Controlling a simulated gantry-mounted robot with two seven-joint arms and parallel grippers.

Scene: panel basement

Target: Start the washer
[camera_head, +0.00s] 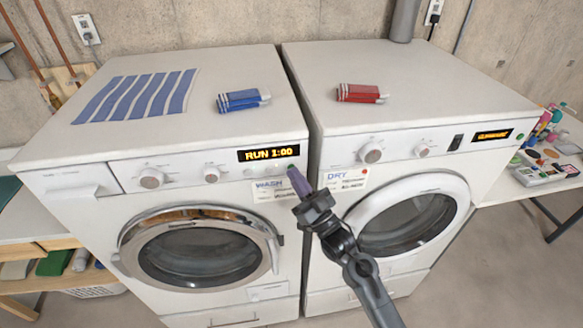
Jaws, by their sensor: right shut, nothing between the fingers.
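The washer (130,216) is the white front-loader on the left, with a "WASH" label (270,190) on its front. Its display (269,153) is lit and reads "RUN 1:00". Its round door (200,247) appears closed. My right gripper (297,180) is shut and empty, its tip at the right end of the washer's control panel, just below the display. I cannot tell whether it touches the panel, and it hides part of the panel there. My left gripper is not in view.
The dryer (440,90), labelled "DRY", stands close against the washer's right side. Blue folded cloths (243,99) and a striped towel (137,96) lie on the washer. Red folded cloths (360,93) lie on the dryer. Small items crowd a side table at right.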

